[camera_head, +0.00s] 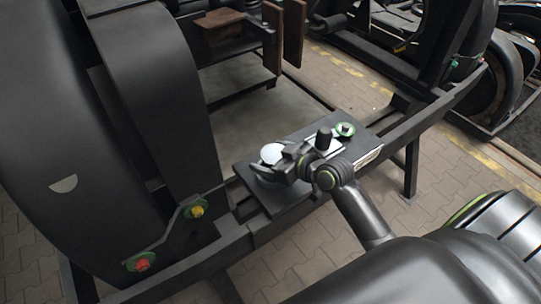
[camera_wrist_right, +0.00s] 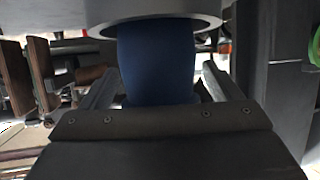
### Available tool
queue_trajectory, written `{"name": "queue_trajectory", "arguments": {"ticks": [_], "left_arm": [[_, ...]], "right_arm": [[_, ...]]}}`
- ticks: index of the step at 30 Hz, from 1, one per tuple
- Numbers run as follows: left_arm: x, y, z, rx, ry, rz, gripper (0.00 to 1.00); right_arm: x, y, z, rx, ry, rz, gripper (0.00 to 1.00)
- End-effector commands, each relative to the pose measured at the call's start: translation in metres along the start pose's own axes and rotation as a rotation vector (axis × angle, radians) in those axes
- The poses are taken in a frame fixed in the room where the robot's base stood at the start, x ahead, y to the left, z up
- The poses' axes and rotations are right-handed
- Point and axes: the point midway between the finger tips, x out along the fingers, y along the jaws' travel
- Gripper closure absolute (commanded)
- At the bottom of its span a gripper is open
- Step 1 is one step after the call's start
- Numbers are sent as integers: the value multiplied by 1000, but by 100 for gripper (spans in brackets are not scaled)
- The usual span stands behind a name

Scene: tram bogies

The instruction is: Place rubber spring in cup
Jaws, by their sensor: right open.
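The rubber spring (camera_wrist_right: 158,62) is a dark blue round body under a wide light-grey disc (camera_wrist_right: 150,22) in the right wrist view. In the head view its pale round top (camera_head: 272,153) shows above the dark plate, and the gripper hides much of the rest. My right gripper (camera_head: 272,170) is at this pale top. In the wrist view its two fingers are apart, one on each side of the blue body, and I cannot tell whether they touch it. I cannot make out the cup for certain. My left gripper is not in view.
The dark plate (camera_head: 246,181) lies across a black frame rail (camera_head: 262,234). Paved floor shows below the rail.

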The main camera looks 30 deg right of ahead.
Motion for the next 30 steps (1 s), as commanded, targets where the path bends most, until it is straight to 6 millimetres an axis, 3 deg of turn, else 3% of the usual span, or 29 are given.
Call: {"name": "queue_trajectory", "arguments": {"ticks": [15,21,30], "left_arm": [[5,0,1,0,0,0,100],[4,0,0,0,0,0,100],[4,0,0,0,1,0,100]], "right_arm": [[-94,0,2,-5,-6,0,15],[-111,0,1,-2,-3,0,15],[-116,0,1,0,-2,-1,15]]}}
